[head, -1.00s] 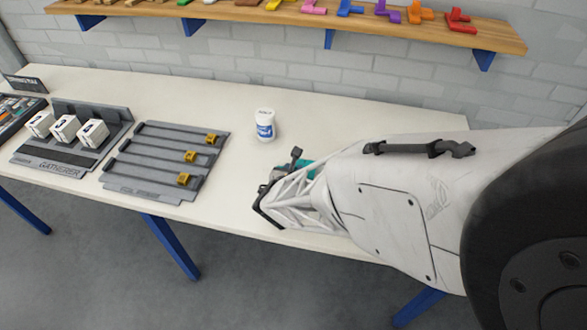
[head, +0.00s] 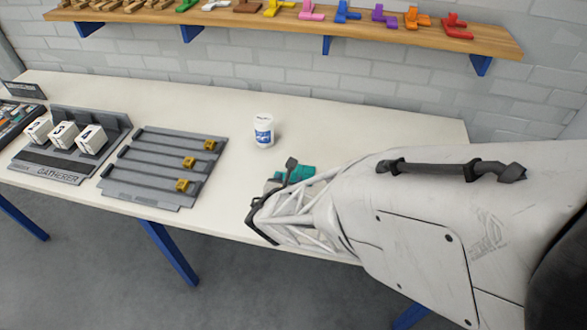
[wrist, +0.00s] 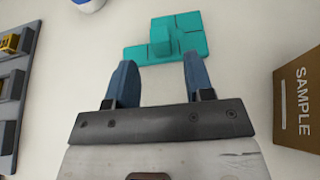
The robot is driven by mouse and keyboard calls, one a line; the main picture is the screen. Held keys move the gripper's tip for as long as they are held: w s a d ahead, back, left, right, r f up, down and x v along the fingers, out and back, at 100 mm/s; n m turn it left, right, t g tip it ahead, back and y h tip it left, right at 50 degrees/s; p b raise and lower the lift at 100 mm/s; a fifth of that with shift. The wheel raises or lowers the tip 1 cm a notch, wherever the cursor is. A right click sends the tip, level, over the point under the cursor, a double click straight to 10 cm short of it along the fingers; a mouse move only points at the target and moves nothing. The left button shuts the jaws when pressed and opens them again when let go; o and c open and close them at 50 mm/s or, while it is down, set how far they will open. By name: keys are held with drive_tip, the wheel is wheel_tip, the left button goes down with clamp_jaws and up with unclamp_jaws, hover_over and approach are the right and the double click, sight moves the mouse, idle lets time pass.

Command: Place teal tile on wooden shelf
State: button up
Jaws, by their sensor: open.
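The teal tile (wrist: 165,38) lies flat on the white table, a stepped block shape with a raised knob. In the wrist view it sits just beyond and between the two blue fingers of my gripper (wrist: 158,80), which are spread apart with nothing between them. In the head view the tile (head: 298,173) shows partly behind my gripper (head: 268,200), whose lattice frame and arm hide the rest. The wooden shelf (head: 300,29) runs along the back wall above the table and bears a row of coloured tiles.
A white and blue jar (head: 263,131) stands behind the tile. A grey rack with yellow clips (head: 165,165) lies to the left, beyond it a grey holder with white numbered blocks (head: 60,155). A brown SAMPLE box (wrist: 297,100) stands right of my gripper.

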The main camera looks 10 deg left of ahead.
drive_tip(key=shift+v, duration=4.1)
drive_tip(key=shift+w+d+r+m, duration=0.2)
drive_tip(key=shift+d+r+m, duration=0.1)
drive_tip(key=shift+d, duration=0.15)
drive_tip(key=d+r+m+g+h, duration=0.1)
drive_tip(key=d+r+m, duration=0.1)
drive_tip(key=d+m, duration=0.1)
drive_tip(key=w+d+r+m+h, duration=0.1)
drive_tip(key=d+r+m+h, duration=0.1)
drive_tip(key=d+r, duration=0.1)
drive_tip(key=w+d+r+m+g+h, duration=0.1)
drive_tip(key=d+r+m, duration=0.1)
drive_tip(key=d, duration=0.3)
drive_tip(key=shift+w+d+r+m+g+h, duration=0.2)
drive_tip(key=shift+d+m+g+h, duration=0.15)
drive_tip(key=shift+m, duration=0.45)
drive_tip(key=s+d+r+m+g+h, duration=0.2)
drive_tip(key=d+r+m+g, duration=0.3)
drive_tip(key=d+m, duration=0.5)
drive_tip(key=s+d+r+m+g+y, duration=0.1)
drive_tip(key=s+d+r+m+y, duration=0.2)
drive_tip(key=s+d+r+m, duration=0.2)
drive_tip(key=s+d+r+m+g+y, duration=0.2)
drive_tip(key=s+d+r+m, duration=0.3)
drive_tip(key=m, duration=0.7)
drive_tip(key=s+r+y, duration=0.1)
drive_tip(key=s, duration=0.1)
drive_tip(key=shift+s+r+y, duration=0.3)
drive_tip(key=shift+r+y, duration=0.05)
